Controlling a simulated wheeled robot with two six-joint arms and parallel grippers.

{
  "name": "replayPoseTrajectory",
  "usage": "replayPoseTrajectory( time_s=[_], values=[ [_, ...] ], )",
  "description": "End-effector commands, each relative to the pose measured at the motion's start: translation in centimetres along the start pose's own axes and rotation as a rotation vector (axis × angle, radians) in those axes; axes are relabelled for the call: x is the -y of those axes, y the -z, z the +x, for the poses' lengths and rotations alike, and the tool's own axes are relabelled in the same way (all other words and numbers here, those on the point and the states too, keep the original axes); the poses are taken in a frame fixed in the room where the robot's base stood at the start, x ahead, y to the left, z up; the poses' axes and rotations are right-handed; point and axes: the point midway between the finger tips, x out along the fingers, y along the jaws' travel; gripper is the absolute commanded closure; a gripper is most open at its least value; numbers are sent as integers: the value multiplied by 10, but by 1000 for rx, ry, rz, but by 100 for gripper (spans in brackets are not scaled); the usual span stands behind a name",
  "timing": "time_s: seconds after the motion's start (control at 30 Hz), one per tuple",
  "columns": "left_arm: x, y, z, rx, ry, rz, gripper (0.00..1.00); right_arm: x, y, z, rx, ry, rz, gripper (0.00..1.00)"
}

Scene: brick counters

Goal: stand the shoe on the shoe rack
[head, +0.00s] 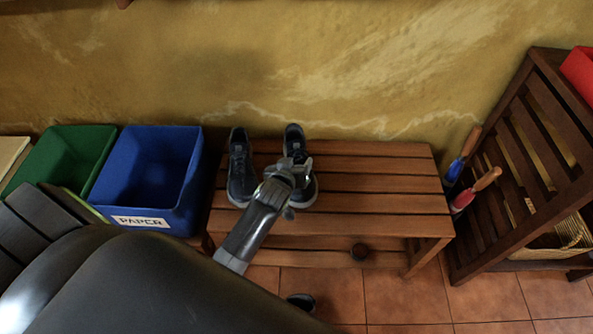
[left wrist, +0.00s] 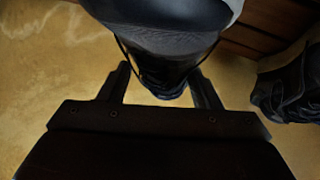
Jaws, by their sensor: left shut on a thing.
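The wooden shoe rack (head: 385,205) has a slatted top and stands against the yellow wall. A dark shoe with a pale sole (head: 294,137) is at the rack top, and my left gripper (head: 294,174) is shut on it. In the left wrist view the held shoe (left wrist: 170,45) lies between the two fingers (left wrist: 163,85). I cannot tell whether its sole touches the slats. A matching shoe (head: 239,165) stands upright on the rack to its left, apart from it; it also shows in the left wrist view (left wrist: 290,85). My right gripper is not in view.
A blue bin (head: 180,205) labelled PAPER and a green bin (head: 85,150) stand left of the rack. Tools with wooden handles (head: 461,160) and a dark slatted shelf (head: 515,150) with a wicker basket (head: 575,238) stand right. The rack top's right half is clear.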

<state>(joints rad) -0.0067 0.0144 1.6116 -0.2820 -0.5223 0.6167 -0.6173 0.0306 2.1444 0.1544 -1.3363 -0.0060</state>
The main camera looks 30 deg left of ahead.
Motion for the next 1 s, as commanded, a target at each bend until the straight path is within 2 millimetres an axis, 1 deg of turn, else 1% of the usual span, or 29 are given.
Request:
replayPoseTrajectory(
  time_s=[0.03, 0.1, 0.23, 0.43, 0.47, 0.6, 0.63, 0.93, 1.0],
  values=[
    [3, -10, 5, 1, 0, 1, 75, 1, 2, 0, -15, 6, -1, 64],
    [5, -18, 9, 1, -1, -1, 75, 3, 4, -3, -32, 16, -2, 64],
    [5, -18, 10, -2, -1, 0, 75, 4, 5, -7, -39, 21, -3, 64],
    [5, -20, 11, -1, -1, 0, 76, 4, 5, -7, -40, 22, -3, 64],
    [6, -20, 10, 1, 0, 0, 40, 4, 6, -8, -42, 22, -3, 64],
    [6, -20, 10, 1, 0, 0, 22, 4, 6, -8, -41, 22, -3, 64],
    [6, -20, 10, 1, 0, 0, 20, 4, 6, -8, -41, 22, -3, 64],
    [5, -18, 9, 1, 0, 0, 20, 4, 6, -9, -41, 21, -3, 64],
    [5, -19, 4, 2, 0, -2, 20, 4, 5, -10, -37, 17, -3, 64]
  ],
)
